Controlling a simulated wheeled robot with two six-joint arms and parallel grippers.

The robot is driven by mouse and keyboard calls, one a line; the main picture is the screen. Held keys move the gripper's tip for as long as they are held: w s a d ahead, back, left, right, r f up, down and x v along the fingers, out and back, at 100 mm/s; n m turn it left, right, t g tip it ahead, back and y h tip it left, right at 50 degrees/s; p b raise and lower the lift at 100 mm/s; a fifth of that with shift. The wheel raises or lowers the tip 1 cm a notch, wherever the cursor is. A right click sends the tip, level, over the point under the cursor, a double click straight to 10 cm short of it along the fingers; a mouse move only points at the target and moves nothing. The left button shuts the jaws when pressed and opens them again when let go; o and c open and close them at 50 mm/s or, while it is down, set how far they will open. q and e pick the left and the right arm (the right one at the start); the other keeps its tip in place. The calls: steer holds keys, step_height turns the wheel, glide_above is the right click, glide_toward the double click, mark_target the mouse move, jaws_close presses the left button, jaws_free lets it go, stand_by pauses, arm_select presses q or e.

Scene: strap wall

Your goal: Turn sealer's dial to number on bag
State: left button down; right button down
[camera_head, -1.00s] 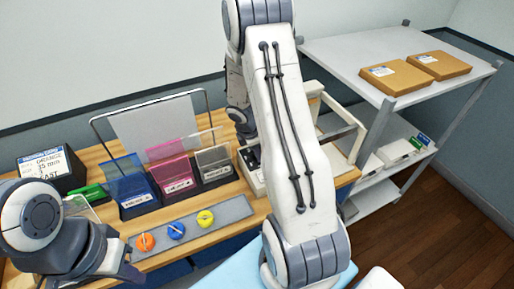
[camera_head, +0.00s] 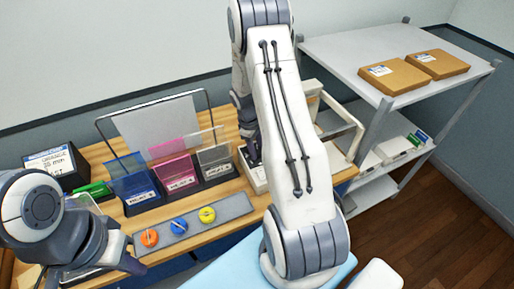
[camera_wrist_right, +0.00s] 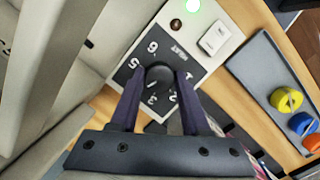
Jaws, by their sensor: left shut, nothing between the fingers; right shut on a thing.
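The sealer (camera_wrist_right: 205,65) is a white unit with a black dial plate marked with numbers, a lit green lamp and a white switch. In the right wrist view, its dark round dial (camera_wrist_right: 158,78) sits between the fingers of my right gripper (camera_wrist_right: 158,74), which is shut on it. A 6, 5, 3 and 1 are legible around it; the exact setting is unclear. In the head view the sealer (camera_head: 256,178) is partly behind my right arm. My left gripper (camera_head: 133,266) is shut and empty at the lower left. I cannot make out a numbered bag.
Blue (camera_head: 133,183), pink (camera_head: 176,174) and grey (camera_head: 214,162) holders stand in a row on the wooden bench. A grey strip (camera_head: 222,210) carries orange, blue and yellow knobs. A labelled black box (camera_head: 52,168) stands left. A shelf (camera_head: 345,55) with cartons is at right.

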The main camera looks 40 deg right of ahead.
steer(key=shift+s+f+m, duration=0.1)
steer(key=shift+s+m, duration=0.05)
steer(key=shift+m, duration=0.45)
steer(key=shift+c, duration=1.9)
jaws_free()
steer(key=shift+r, duration=0.2)
